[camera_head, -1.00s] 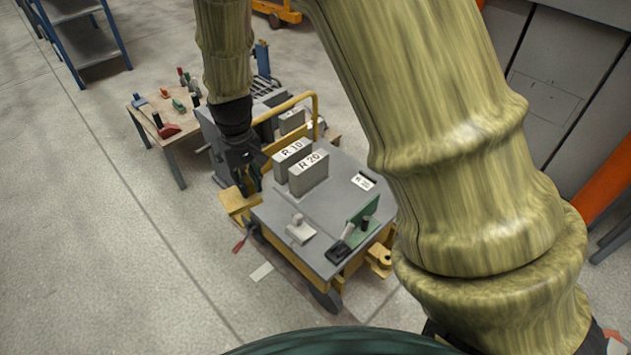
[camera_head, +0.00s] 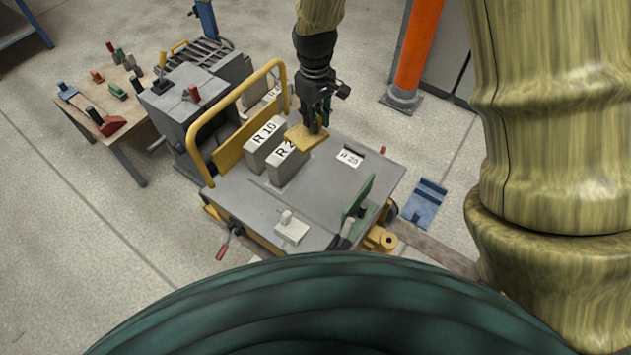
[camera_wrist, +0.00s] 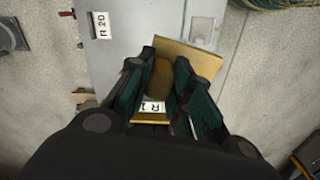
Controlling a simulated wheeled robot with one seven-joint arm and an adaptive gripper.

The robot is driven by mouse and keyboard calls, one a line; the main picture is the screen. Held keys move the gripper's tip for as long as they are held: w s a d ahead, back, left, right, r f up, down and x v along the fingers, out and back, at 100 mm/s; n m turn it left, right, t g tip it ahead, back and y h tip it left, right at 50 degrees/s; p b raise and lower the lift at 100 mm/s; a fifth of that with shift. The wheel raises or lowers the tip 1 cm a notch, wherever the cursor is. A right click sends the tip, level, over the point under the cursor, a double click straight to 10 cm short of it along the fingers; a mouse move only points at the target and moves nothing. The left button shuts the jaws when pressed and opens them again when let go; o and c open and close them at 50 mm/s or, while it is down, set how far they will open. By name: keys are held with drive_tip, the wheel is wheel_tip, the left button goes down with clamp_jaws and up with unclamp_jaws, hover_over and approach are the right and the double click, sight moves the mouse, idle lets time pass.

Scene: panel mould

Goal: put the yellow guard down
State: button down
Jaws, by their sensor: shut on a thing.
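The yellow guard (camera_head: 305,138) is in my gripper (camera_head: 316,122), above the grey machine top, just right of the block marked R 10 (camera_head: 263,140) and a second R block partly hidden by the guard. In the wrist view the guard (camera_wrist: 207,66) shows as a flat tan-yellow plate beyond the dark green fingers. My gripper (camera_wrist: 158,95) is shut on the guard. The picture does not clearly show whether the guard touches the block beneath it.
The grey machine top (camera_head: 315,190) carries a small white block (camera_head: 291,227) and a green upright bracket (camera_head: 360,196). A yellow rail (camera_head: 232,105) rises at its left. A blue plate (camera_head: 424,203) lies on the floor at right. A wooden table (camera_head: 100,103) with tools stands left.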

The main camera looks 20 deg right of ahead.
wheel_tip(320, 180, down, 12)
drive_tip(key=w+r+n+b, duration=0.1)
drive_tip(key=w+n+b, duration=0.1)
drive_tip(key=n+b, duration=0.85)
drive_tip(key=n, duration=1)
hover_over(317, 187)
wheel_tip(317, 187, down, 10)
wheel_tip(317, 187, down, 10)
drive_tip(key=b, duration=0.2)
drive_tip(key=shift+f+b, duration=0.1)
drive_tip(key=shift+b, duration=0.25)
drive_tip(key=c, duration=1.3)
unclamp_jaws()
wheel_tip(317, 187, up, 12)
drive_tip(key=p, duration=0.3)
